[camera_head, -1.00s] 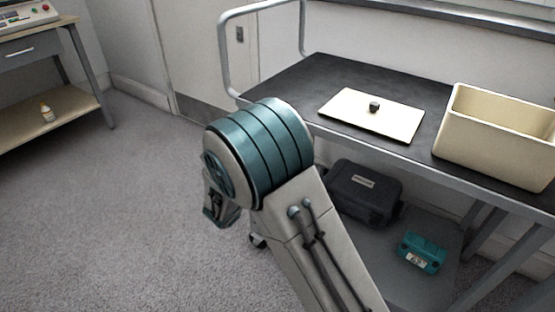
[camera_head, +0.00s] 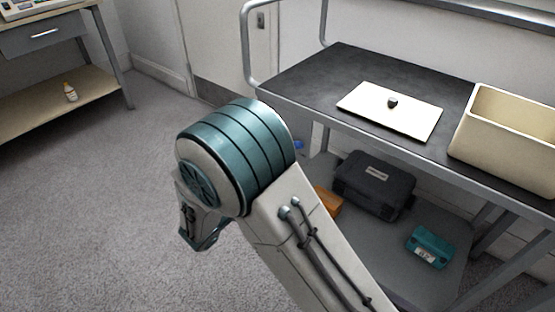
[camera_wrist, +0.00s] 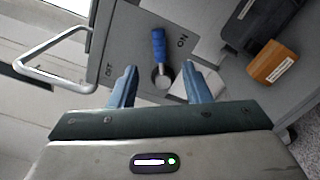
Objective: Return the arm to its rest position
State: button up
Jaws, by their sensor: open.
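My arm (camera_head: 235,155) is bent in the middle of the head view, with its teal joint in front of the cart. My gripper (camera_wrist: 160,80) shows in the wrist view with its two blue fingers apart. Nothing is held between them. Beyond the fingers is a grey panel (camera_wrist: 130,50) marked ON and OFF. A lever with a blue handle (camera_wrist: 158,45) and a round metal hub is on it. The lever shows between the fingertips in the picture; I cannot tell the distance. In the head view the fingers are not clearly seen.
The cart's dark top (camera_head: 310,85) holds a cream lid (camera_head: 385,118) and a cream bin (camera_head: 505,145). Its lower shelf holds a black case (camera_head: 373,185), a teal device (camera_head: 430,245) and an orange box (camera_head: 327,202). A workbench (camera_head: 50,85) stands left. The floor between is clear.

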jog(key=shift+v, duration=0.95)
jog(key=s+d+r+m+g+p, duration=0.3)
jog(key=d+r+m+g+p, duration=0.2)
jog(key=d+r+g+p, duration=0.4)
jog(key=s+d+r+m+g+p, duration=0.45)
jog(key=d+r+p, duration=0.25)
jog(key=d+r, duration=0.5)
jog(key=s+d+r+m+y+p, duration=0.1)
jog(key=s+r+m+y+p, duration=0.1)
jog(key=r+p, duration=0.3)
jog(key=s+d+r+m+t+y+p, duration=0.1)
jog(key=s+r+m+y+p, duration=0.2)
jog(key=r, duration=0.4)
jog(key=s+d+r+m+y+p, duration=0.2)
jog(key=s+r+m+y+p, duration=0.1)
jog(key=r+p, duration=0.3)
jog(key=shift+y+p, duration=0.75)
jog(key=shift+y, duration=0.15)
